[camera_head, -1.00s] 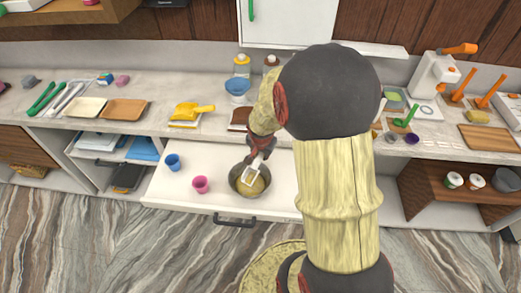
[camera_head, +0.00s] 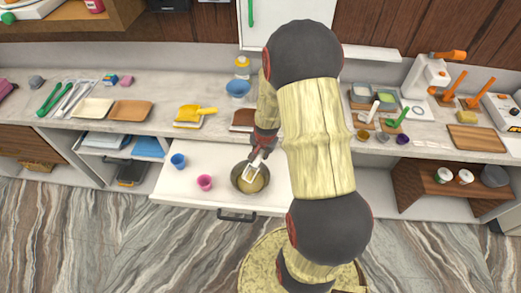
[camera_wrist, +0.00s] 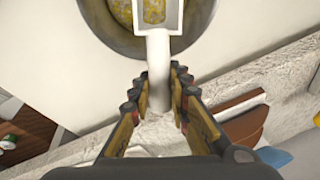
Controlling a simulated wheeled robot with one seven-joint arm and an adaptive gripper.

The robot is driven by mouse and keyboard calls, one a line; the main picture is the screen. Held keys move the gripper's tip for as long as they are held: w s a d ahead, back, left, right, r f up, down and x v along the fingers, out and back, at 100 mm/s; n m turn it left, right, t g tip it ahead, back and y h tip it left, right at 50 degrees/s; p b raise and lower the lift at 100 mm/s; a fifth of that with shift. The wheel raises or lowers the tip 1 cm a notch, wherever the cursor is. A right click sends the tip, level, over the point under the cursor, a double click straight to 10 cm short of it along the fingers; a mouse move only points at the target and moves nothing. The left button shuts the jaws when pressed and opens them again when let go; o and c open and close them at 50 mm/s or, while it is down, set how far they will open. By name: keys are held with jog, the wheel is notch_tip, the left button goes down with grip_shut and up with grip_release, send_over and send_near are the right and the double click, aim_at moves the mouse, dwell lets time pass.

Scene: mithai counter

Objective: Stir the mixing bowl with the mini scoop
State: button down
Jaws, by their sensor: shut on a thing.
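The grey mixing bowl (camera_head: 236,181) stands on the white pulled-out drawer (camera_head: 165,198) and holds a yellowish mass. My gripper (camera_head: 262,150) is above the bowl's back edge. It is shut on the handle of the white mini scoop (camera_head: 253,170), whose head is inside the bowl. In the wrist view, the handle of the scoop (camera_wrist: 158,55) runs between the two fingers of my gripper (camera_wrist: 158,92). The scoop's box-shaped head has yellow stuff in it, over the bowl (camera_wrist: 120,38). Whether the head touches the bowl's bottom cannot be told.
A blue cup (camera_head: 178,161) and a pink cup (camera_head: 204,182) stand left of the bowl in the drawer. My arm hides part of the counter.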

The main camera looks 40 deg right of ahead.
jog(key=shift+s+r+p, duration=0.1)
jog(key=shift+r+p, duration=0.05)
jog(key=shift+p, duration=0.2)
jog(key=shift+d+f+b, duration=0.35)
jog(key=shift+f+b, duration=0.1)
jog(key=shift+b, duration=0.7)
jog(key=shift+d+y+b, duration=0.1)
jog(key=shift+y+b, duration=0.3)
jog(key=shift+b, duration=0.2)
jog(key=shift+b, duration=0.65)
jog(key=shift+w+d+r+g+y+p, duration=0.15)
jog(key=shift+r+g+y+p, duration=0.1)
jog(key=shift+r+y+p, duration=0.55)
jog(key=shift+w+d+r+g+y+p, duration=0.1)
jog(key=shift+r+g+y+p, duration=0.25)
jog(key=shift+r, duration=0.7)
